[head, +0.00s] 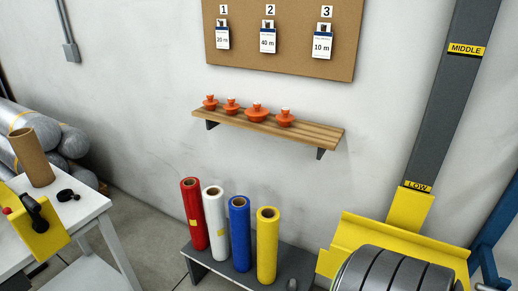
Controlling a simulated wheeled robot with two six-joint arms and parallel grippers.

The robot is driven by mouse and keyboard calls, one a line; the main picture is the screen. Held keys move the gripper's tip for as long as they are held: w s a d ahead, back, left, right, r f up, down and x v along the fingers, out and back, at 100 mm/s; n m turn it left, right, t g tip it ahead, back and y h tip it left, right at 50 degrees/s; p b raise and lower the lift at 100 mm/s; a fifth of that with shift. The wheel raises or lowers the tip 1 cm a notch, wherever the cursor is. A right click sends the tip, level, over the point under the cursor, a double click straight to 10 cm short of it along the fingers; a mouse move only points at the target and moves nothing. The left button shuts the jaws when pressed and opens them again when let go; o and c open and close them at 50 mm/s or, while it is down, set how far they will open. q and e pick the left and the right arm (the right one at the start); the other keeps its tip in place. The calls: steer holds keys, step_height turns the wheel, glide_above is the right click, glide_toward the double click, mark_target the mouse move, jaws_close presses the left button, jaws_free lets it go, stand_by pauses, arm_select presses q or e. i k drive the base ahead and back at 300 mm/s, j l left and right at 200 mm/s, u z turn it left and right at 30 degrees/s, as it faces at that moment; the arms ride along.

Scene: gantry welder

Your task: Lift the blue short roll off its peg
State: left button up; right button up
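The blue roll (240,235) stands upright on a dark grey low bench (205,262), between the white roll (215,222) and the yellow roll (267,245). The red roll (194,214) stands at the left end of the row. The blue roll's top opening shows; its peg and lower rim cannot be made out clearly. Neither of my grippers is in the head view.
A wooden shelf (318,136) with orange knobbed pieces (257,113) is above the rolls. A white table (85,207) with a cardboard tube (33,158) stands left. A yellow machine (400,238) with a dark drum stands right. Grey floor shows between table and bench.

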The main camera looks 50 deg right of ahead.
mark_target(240, 212)
steer(key=z, duration=1.4)
